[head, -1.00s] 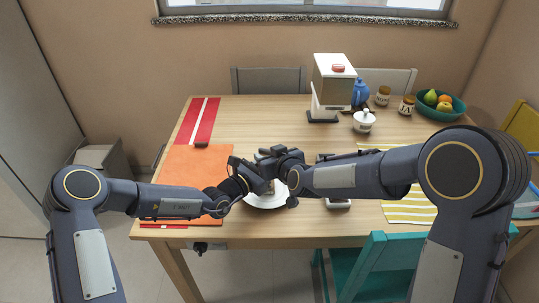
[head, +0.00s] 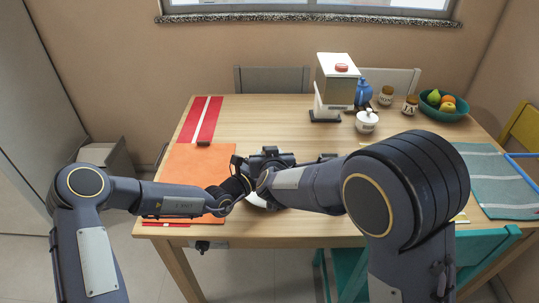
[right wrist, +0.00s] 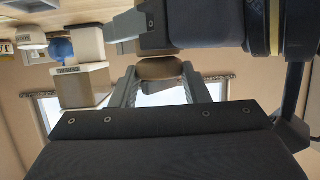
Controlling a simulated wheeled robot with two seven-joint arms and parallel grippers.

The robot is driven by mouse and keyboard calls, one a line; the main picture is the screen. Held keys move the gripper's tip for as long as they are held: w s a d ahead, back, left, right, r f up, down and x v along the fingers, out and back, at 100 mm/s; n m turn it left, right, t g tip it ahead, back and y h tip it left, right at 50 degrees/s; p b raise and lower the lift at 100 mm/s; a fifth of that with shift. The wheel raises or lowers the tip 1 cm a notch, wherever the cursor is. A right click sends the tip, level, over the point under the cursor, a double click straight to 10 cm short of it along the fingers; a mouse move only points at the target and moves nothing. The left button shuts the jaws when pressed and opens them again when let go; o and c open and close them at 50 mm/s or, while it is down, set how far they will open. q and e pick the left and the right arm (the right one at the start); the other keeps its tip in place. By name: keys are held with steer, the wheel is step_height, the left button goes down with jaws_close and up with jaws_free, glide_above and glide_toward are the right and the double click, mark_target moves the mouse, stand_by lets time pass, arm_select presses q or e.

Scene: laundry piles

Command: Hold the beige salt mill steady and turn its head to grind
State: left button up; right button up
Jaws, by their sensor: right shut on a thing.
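The beige-brown rounded head of the salt mill (right wrist: 160,69) shows in the right wrist view between the fingers of my right gripper (right wrist: 161,82). That gripper is shut on it. In the head view my right gripper (head: 268,162) and my left gripper (head: 238,172) meet over the near middle of the table, and they hide the mill there. Dark parts cross the top of the right wrist view close to the mill head. The left fingertips are hidden, so I cannot tell whether they grip the mill's body.
A white plate (head: 257,202) is partly visible under the grippers. An orange mat (head: 190,165) lies left on the table (head: 250,115). A coffee machine (head: 333,88), white lidded pot (head: 366,122) and fruit bowl (head: 436,110) stand at the back right. A teal chair (head: 345,272) is in front.

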arm_select(q)
steer(key=shift+s+d+r, duration=0.1)
steer(key=shift+d, duration=0.1)
arm_select(e)
steer(key=shift+d+f, duration=0.1)
steer(key=shift+f, duration=0.15)
steer(key=o, duration=0.9)
arm_select(q)
steer(key=shift+a, duration=0.1)
arm_select(e)
steer(key=shift+o, duration=0.4)
steer(key=shift+r, duration=0.15)
steer(key=a+v, duration=0.1)
steer(key=v, duration=1.1)
steer(key=shift+d, duration=0.45)
arm_select(q)
steer(key=o, duration=1.2)
steer(key=shift+o, duration=0.2)
